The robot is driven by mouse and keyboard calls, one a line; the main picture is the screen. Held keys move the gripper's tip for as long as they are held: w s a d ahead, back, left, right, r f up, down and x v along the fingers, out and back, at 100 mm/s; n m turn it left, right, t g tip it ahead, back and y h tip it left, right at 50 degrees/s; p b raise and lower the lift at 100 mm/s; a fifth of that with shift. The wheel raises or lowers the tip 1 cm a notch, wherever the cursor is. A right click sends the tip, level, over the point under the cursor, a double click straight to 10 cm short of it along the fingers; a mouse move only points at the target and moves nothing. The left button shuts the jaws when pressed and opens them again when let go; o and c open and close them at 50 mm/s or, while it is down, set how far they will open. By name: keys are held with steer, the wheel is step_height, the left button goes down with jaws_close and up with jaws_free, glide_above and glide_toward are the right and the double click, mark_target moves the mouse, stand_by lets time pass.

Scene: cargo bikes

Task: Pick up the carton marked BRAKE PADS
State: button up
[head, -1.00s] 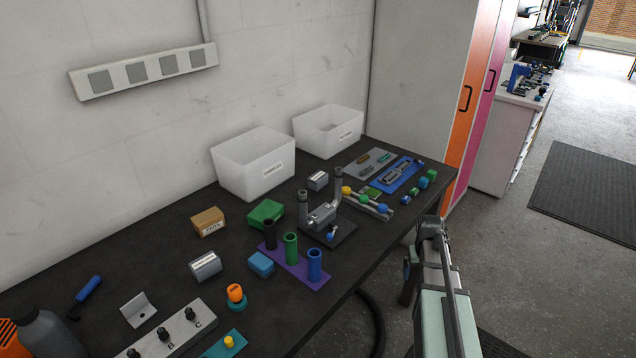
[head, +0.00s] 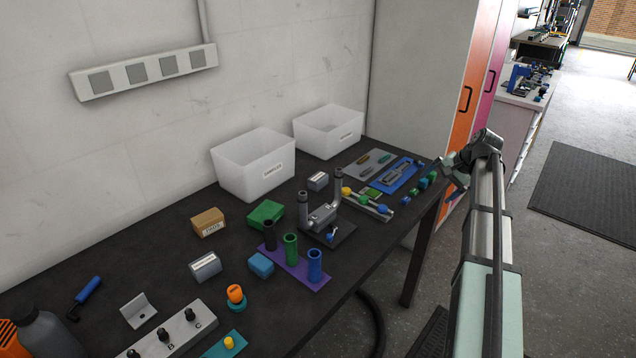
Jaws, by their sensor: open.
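A small brown carton (head: 208,222) sits on the dark workbench, left of a green box. A white label is on its front; the lettering is small, and seems to end in "PADS". My gripper (head: 447,171) is at the bench's right edge, far to the right of the carton and raised. It is open and holds nothing that I can see. Its fingers are small and partly hidden by my wrist.
A green box (head: 265,214), a grey labelled box (head: 205,266) and a blue box (head: 261,264) stand near the carton. A purple base (head: 300,275) carries upright tubes. White bins (head: 253,165) stand at the wall. A grey fixture (head: 322,218) stands between gripper and carton.

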steer(key=w+a+r+n+g+h, duration=0.15)
steer(key=w+a+n, duration=0.4)
steer(key=a, duration=0.65)
steer(key=w+a+r+n+g+h, duration=0.1)
steer(key=w+a+r+n+g, duration=0.15)
steer(key=w+a+n, duration=0.7)
steer(key=w+a+r+n+g+h, duration=0.1)
steer(key=a+r+n, duration=0.25)
steer(key=a, duration=1.25)
glide_above(316, 176)
steer(key=shift+n, duration=0.45)
steer(key=f, duration=0.8)
steer(key=shift+s+a, duration=0.15)
steer(key=shift+a, duration=0.1)
steer(key=shift+w+d+f, duration=0.1)
steer(key=shift+d+f, duration=0.05)
steer(key=shift+f, duration=1.4)
steer(key=shift+w+d+f, duration=0.1)
steer(key=shift+d+f, duration=0.05)
steer(key=shift+f, duration=1.35)
steer(key=c, duration=1)
steer(key=shift+r, duration=0.1)
